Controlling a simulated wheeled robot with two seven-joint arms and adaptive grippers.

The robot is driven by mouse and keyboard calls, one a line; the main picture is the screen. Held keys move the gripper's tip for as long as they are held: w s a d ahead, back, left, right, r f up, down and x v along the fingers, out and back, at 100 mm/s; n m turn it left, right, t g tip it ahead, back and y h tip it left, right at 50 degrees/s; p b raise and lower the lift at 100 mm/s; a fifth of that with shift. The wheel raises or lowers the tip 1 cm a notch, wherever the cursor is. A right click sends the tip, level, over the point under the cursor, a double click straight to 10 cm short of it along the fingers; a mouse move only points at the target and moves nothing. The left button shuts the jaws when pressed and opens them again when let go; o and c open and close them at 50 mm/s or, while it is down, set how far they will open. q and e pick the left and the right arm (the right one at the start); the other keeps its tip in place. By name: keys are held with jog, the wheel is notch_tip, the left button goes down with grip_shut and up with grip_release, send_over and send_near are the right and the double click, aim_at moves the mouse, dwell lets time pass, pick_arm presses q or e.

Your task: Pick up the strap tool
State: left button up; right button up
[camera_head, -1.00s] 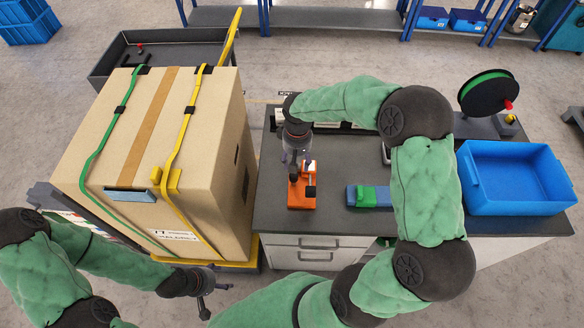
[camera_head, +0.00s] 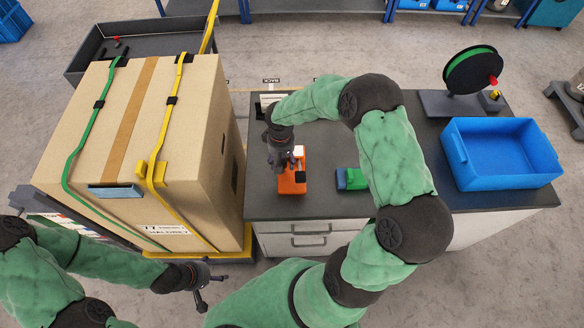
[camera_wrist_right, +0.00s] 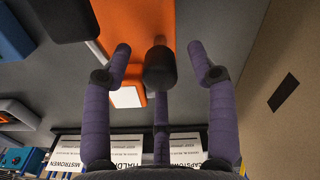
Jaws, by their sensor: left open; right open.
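An orange tool (camera_head: 292,183) with white and black parts, which looks like the strap tool, lies on the dark worktop (camera_head: 322,210). My right gripper (camera_head: 282,160) is at the tool's back end, pointing down, and partly hides it. In the right wrist view my right gripper (camera_wrist_right: 159,58) has its fingers spread with nothing between them, and the orange body (camera_wrist_right: 138,25) shows beyond them. Contact cannot be told. My left gripper (camera_head: 203,288) is open and empty at lower left, in front of the carton, away from the tool.
A strapped carton (camera_head: 130,150) stands left of the worktop. A green-and-blue block (camera_head: 352,178) lies right of the tool, close to my right arm. A blue bin (camera_head: 500,155) and a green strap reel (camera_head: 470,70) are at the right. White labels (camera_wrist_right: 125,150) show in the wrist view.

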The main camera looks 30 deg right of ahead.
jog(key=shift+f, duration=0.5)
grip_shut()
jog(key=shift+r, duration=0.1)
